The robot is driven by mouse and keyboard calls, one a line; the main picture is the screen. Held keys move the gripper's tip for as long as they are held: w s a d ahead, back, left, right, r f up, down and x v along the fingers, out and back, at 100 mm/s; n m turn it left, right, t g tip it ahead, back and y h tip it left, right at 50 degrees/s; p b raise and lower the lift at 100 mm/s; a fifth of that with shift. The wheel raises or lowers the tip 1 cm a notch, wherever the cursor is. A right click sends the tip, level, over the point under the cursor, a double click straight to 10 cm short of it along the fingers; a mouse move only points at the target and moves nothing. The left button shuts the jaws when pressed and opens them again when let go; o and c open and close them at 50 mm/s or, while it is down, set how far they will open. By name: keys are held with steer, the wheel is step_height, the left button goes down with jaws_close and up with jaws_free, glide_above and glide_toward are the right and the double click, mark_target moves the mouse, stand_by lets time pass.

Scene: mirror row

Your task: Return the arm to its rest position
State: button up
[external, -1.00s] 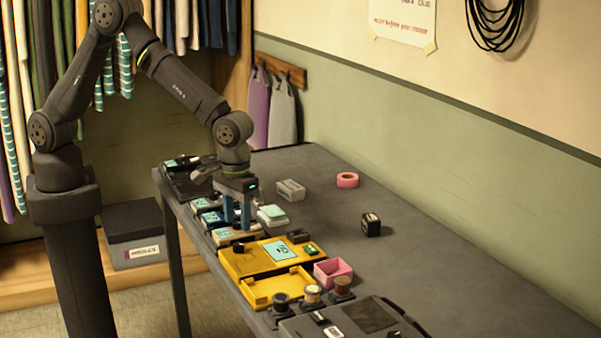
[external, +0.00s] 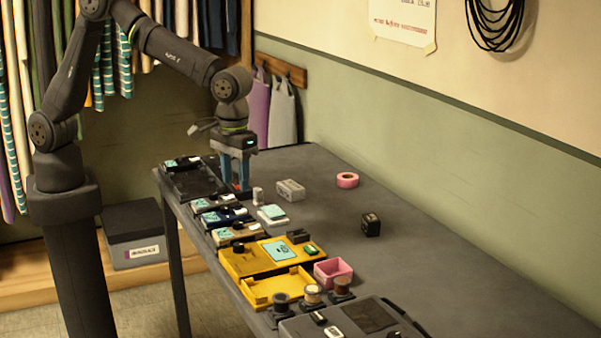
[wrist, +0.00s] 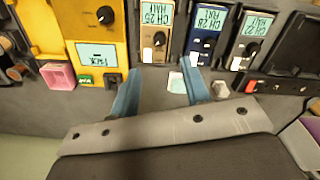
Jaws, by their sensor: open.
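My gripper (external: 237,172) is at the far end of the grey table (external: 420,255), pointing down with its two blue fingers apart. It is empty and above the tabletop, behind the row of small devices. In the wrist view my gripper (wrist: 158,90) shows both blue fingers spread, with nothing held between them. My arm is bent, its elbow high at the upper left.
A row of small devices with teal labels (external: 222,215) runs along the table's near-left edge. A yellow unit (external: 240,262), pink box (external: 332,272), grey block (external: 290,190), pink tape roll (external: 347,180) and black block (external: 370,225) stand around. The table's right side is mostly clear.

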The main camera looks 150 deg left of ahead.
step_height(320, 180, up, 7)
glide_above(238, 222)
step_height(238, 222, down, 17)
steer(key=shift+s+a+f, duration=0.1)
steer(key=shift+f, duration=0.05)
steer(key=m, duration=1.4)
steer(key=shift+r, duration=0.8)
stand_by(2.1)
